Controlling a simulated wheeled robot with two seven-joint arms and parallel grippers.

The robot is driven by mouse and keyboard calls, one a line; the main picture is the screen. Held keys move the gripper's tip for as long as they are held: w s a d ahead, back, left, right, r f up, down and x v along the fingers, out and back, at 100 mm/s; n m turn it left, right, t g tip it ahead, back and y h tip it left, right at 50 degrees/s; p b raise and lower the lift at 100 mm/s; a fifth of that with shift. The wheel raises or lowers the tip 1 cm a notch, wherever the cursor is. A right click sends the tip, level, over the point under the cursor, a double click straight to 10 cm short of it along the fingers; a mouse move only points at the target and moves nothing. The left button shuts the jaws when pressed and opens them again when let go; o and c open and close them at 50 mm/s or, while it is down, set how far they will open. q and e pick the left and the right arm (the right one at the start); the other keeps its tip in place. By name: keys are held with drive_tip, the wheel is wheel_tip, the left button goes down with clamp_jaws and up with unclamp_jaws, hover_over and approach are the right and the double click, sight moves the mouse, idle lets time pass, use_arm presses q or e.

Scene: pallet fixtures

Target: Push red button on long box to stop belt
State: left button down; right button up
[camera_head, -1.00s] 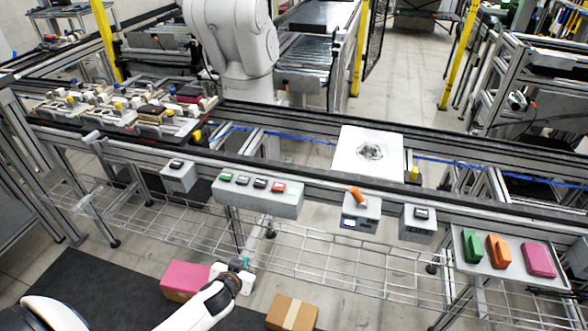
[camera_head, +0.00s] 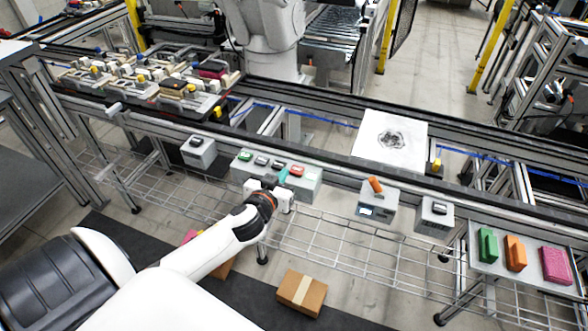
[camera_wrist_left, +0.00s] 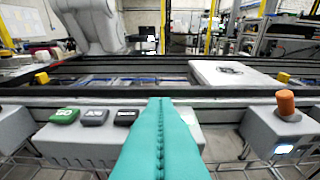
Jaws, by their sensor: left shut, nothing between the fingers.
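The long grey box (camera_head: 306,186) is fixed to the front rail of the conveyor. On its top are a green button (camera_head: 244,156), two dark buttons and, at the right end, the red button (camera_head: 297,171). My left gripper (camera_head: 283,177) is shut and empty, its teal fingertips at the box's front edge, just left of and close to the red button. I cannot tell whether they touch it. In the left wrist view the teal fingers (camera_wrist_left: 160,140) cover the right part of the long box (camera_wrist_left: 70,152), and the red button is hidden behind them. My right gripper is not in view.
A small box with an orange knob (camera_head: 375,185) and another small box (camera_head: 435,216) stand to the right. A small box with a dark button (camera_head: 198,152) stands to the left. A white plate (camera_head: 390,139) lies on the conveyor. A wire shelf (camera_head: 340,240) runs below.

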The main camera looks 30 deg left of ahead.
use_arm(q)
drive_tip(key=p, duration=0.2)
hover_over(294, 179)
drive_tip(key=shift+a+f, duration=0.1)
drive_tip(key=shift+f, duration=0.8)
wheel_tip(294, 179, down, 3)
drive_tip(key=shift+w+b, duration=0.1)
drive_tip(key=shift+b, duration=0.3)
drive_tip(key=shift+f, duration=0.7)
drive_tip(key=shift+f, duration=0.1)
